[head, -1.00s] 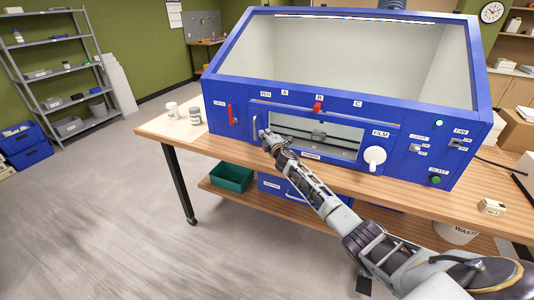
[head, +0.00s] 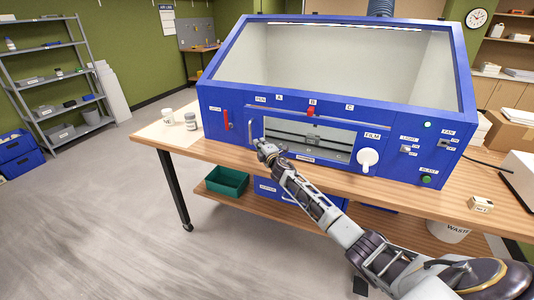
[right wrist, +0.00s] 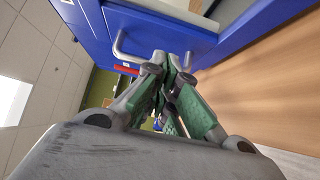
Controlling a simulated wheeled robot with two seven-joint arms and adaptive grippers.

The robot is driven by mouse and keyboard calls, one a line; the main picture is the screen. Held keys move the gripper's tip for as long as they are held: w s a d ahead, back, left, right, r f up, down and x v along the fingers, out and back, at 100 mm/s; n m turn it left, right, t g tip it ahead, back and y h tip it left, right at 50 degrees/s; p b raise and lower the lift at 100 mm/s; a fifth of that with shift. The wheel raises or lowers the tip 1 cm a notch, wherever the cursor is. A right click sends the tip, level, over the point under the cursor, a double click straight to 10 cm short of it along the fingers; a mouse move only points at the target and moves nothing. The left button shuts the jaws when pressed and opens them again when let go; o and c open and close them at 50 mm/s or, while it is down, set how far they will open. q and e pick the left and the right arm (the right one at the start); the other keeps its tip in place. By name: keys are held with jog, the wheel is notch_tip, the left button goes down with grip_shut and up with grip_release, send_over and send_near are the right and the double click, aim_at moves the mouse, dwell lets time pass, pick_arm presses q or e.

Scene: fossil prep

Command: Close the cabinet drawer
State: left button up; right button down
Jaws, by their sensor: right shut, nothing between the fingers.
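The blue cabinet (head: 218,104) stands on the wooden bench, with a sloped clear top. Its front has a wide rectangular opening (head: 330,148) with grey parts inside, and an upright silver handle (head: 251,124) at its left. The handle also shows in the right wrist view (right wrist: 121,46). A blue drawer unit (head: 268,188) with a pale handle sits under the bench top, partly hidden by my right arm. I cannot tell how far any drawer stands out. My right gripper (head: 263,147) is shut and empty, just below the silver handle and close to the front. My left gripper is not in view.
Two small jars (head: 190,121) stand at the bench's left end. A green bin (head: 227,181) is on the lower shelf, and a waste bucket (head: 449,231) is at the right. A red lever (head: 226,119) and a white film knob (head: 368,158) stick out of the front.

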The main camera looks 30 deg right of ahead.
jog(key=s, duration=0.8)
jog(key=shift+a, duration=0.35)
dwell(0.6)
